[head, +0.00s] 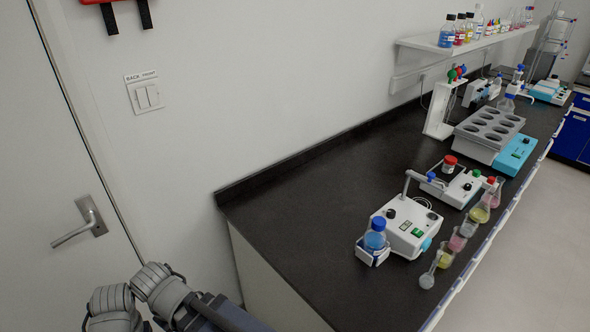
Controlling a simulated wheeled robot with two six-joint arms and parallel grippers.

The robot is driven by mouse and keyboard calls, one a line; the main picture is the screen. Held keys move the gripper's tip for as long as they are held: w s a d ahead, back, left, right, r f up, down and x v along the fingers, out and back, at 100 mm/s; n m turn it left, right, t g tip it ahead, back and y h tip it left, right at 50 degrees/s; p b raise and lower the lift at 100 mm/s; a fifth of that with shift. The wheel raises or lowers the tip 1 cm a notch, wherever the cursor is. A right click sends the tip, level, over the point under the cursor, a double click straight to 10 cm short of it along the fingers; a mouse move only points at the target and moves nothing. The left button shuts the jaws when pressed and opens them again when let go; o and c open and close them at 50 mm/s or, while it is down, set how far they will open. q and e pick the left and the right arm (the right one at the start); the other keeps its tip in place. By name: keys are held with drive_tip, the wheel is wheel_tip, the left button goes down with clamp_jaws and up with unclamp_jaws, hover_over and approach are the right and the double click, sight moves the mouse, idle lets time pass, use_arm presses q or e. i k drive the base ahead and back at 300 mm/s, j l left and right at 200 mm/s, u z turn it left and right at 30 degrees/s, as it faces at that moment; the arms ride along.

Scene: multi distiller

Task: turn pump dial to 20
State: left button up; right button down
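A white benchtop unit (402,226) stands on the dark bench, with a bottle of blue liquid (375,239) in a holder at its left. It has a black knob (390,213), a small green display or switch and a teal round part (427,244) on its right side. A second white unit (455,186) with a red-lidded jar stands behind it. I cannot tell for sure which is the pump, and no dial numbers are readable. Grey links of my arms show at the lower left, well away from the units. Neither gripper's fingertips are visible.
Several flasks and beakers (457,240) line the bench's front edge beside the units. A grey block with round wells (489,130) and a white stand (440,105) are farther back. The bench's near left part (290,215) is clear. A door (45,170) is at left.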

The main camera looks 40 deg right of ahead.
sight(390, 213)
drive_tip(key=k+u, duration=0.2)
drive_tip(key=k+l+u, duration=0.1)
drive_tip(key=k+u, duration=0.15)
drive_tip(key=u, duration=0.25)
drive_tip(key=k+u, duration=0.25)
drive_tip(key=u, duration=0.25)
drive_tip(key=k+u, duration=0.55)
drive_tip(key=k, duration=0.2)
drive_tip(key=k+z, duration=0.1)
drive_tip(key=z, duration=0.35)
drive_tip(key=l+z, duration=0.15)
drive_tip(key=z, duration=0.3)
drive_tip(key=k+l+z, duration=0.1)
drive_tip(key=z, duration=0.35)
drive_tip(key=l+z, duration=0.1)
drive_tip(key=z, duration=0.35)
drive_tip(key=l+z, duration=0.15)
drive_tip(key=z, duration=0.35)
drive_tip(key=l+z, duration=0.1)
drive_tip(key=z, duration=0.35)
